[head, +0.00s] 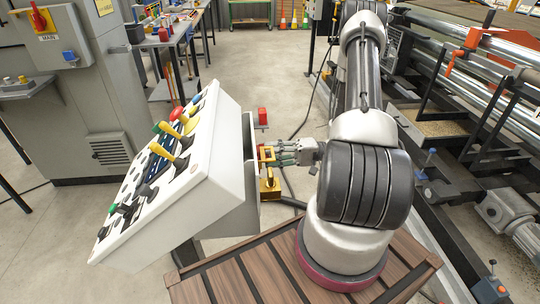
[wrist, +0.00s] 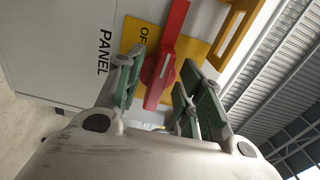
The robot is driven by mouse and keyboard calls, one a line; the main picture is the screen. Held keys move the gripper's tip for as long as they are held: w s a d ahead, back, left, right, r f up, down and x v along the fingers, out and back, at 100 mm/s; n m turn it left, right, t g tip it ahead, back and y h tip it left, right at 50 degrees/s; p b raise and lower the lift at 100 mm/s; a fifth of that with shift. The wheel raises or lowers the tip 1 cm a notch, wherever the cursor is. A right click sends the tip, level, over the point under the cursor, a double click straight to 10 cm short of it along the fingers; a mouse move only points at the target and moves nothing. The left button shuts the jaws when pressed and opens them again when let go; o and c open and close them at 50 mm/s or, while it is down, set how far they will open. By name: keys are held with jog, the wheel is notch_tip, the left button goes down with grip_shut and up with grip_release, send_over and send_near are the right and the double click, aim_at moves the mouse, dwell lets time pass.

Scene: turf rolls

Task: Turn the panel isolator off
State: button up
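In the wrist view, the panel isolator's red handle (wrist: 167,55) crosses a yellow plate (wrist: 131,40) on a pale face lettered "PANEL". The letters "OF" show beside it; the rest is hidden. The handle runs roughly along the line of the lettering, slightly tilted. My gripper (wrist: 161,72) is open, its green-padded fingers on either side of the handle. I cannot tell whether they touch it. In the head view my gripper (head: 276,157) is at the right side of the sloped console (head: 215,190), beside a yellow guard (head: 266,153); the handle is not clear there.
A yellow guard bar (wrist: 237,32) stands beside the plate. A red block (head: 262,116) sticks out behind my gripper, and a yellow part (head: 270,186) hangs below. A separate "MAIN" isolator (head: 42,20) is on the left cabinet. Machinery rails (head: 480,70) stand on the right.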

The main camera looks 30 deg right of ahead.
jog(key=v, duration=1.1)
